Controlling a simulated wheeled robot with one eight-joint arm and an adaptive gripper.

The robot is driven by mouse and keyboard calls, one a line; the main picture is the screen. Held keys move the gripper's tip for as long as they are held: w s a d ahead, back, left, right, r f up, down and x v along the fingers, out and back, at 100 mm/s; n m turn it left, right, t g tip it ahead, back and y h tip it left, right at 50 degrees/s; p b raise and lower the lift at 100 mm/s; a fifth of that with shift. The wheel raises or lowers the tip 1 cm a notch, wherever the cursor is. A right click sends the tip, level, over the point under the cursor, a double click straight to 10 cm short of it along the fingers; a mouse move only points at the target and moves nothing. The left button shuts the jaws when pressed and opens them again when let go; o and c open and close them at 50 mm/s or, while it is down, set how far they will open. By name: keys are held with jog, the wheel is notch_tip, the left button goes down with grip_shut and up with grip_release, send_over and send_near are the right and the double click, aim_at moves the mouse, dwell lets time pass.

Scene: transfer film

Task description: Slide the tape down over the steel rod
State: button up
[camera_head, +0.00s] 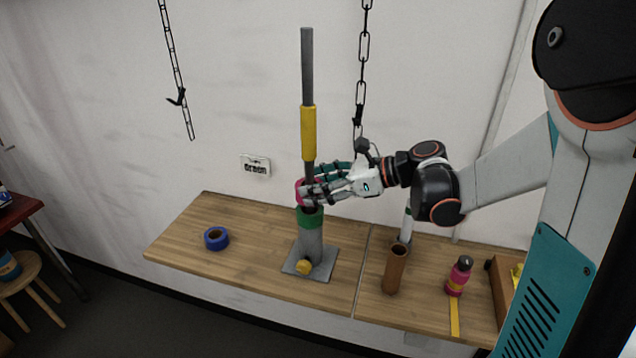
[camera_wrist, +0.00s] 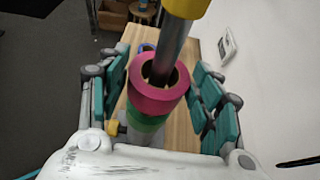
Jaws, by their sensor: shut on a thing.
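The steel rod (camera_head: 307,65) stands upright from a grey stand (camera_head: 311,246) and has a yellow sleeve (camera_head: 308,132) partway up. A pink tape roll (camera_head: 299,190) is around the rod, below the sleeve and just above a green band (camera_head: 310,218) on the stand. In the wrist view the rod (camera_wrist: 172,48) passes into the hole of the pink roll (camera_wrist: 150,104), with the green band (camera_wrist: 146,126) beneath it. My gripper (camera_head: 308,189) is shut on the pink roll from the right. Its fingers partly hide the roll in the head view.
A blue tape roll (camera_head: 216,239) lies on the wooden bench (camera_head: 195,218) to the left. A brown tube (camera_head: 396,268) and a pink bottle (camera_head: 458,279) stand to the right. A chain (camera_head: 363,45) hangs near my wrist.

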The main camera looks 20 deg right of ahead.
jog(key=shift+f+b, duration=1.15)
jog(key=shift+f, duration=0.5)
jog(key=o, duration=1.1)
jog(key=shift+o, duration=0.2)
jog(key=v, duration=1.2)
